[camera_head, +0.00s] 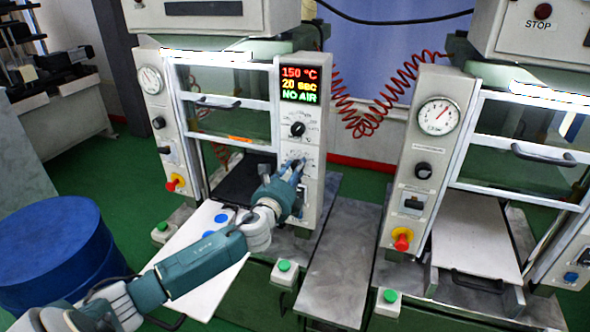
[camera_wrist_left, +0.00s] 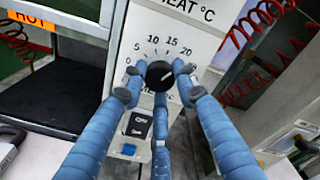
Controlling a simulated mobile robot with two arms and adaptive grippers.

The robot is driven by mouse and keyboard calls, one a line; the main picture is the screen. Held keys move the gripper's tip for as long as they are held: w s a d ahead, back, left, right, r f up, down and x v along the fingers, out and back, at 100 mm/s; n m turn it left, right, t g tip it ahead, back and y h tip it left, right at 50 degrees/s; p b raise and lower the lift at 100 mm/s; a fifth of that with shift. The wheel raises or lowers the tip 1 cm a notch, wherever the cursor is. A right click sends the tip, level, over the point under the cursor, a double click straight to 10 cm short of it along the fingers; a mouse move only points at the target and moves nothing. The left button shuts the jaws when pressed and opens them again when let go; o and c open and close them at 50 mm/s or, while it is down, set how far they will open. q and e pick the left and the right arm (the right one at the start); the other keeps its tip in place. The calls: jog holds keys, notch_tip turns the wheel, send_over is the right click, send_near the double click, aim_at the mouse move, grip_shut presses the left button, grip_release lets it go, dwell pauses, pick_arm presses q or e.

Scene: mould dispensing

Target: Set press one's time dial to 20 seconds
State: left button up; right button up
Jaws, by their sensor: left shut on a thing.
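Press one's panel (camera_head: 312,205) has a display (camera_head: 301,84) reading 150 °C, 20 sec and NO AIR. The black heat dial (camera_head: 297,129) sits below the display. The time dial, a black knob (camera_wrist_left: 159,76), shows in the left wrist view, with a scale marked 0, 5, 10, 15, 20 around it. My left gripper (camera_head: 296,166) is shut on this knob, with blue fingers on both sides of it and one below. The fingers largely hide the knob in the head view. I cannot read exactly where its pointer points. My right gripper is not in view.
A black switch (camera_wrist_left: 138,124) sits just below the time dial. A white tray (camera_head: 190,245) with blue discs extends from the press under my left arm. A second press (camera_head: 425,160) stands at the right, with red coiled hoses (camera_head: 375,110) between. A blue drum (camera_head: 60,250) is at left.

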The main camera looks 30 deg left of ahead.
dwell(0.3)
pick_arm(q)
jog(key=o, duration=1.1)
jog(key=shift+o, duration=0.2)
jog(key=v, duration=1.2)
jog(key=shift+d, duration=0.1)
